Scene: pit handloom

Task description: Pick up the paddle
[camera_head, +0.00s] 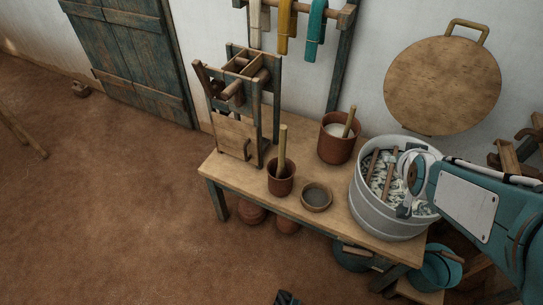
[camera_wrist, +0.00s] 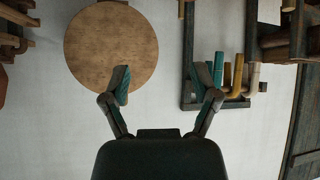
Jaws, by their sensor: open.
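Which thing is the paddle is not certain. A wooden stick (camera_head: 283,150) stands upright in a small brown pot (camera_head: 281,182) on the bench, and another short stick (camera_head: 350,121) leans in a larger reddish pot (camera_head: 336,146) of pale contents. A round wooden board with a loop handle (camera_head: 443,86) is on the wall; it also shows in the wrist view (camera_wrist: 110,45). My gripper (camera_wrist: 163,82) is open and empty, its two fingers spread toward the wall. In the head view my arm's end is over the metal tub, apart from the sticks.
The grey metal tub (camera_head: 388,220) holds pale bits and wooden bars at the bench's right end. A shallow bowl (camera_head: 316,196) and a wooden frame device (camera_head: 238,110) share the bench (camera_head: 225,176). Coloured yarn hangs above (camera_head: 287,27).

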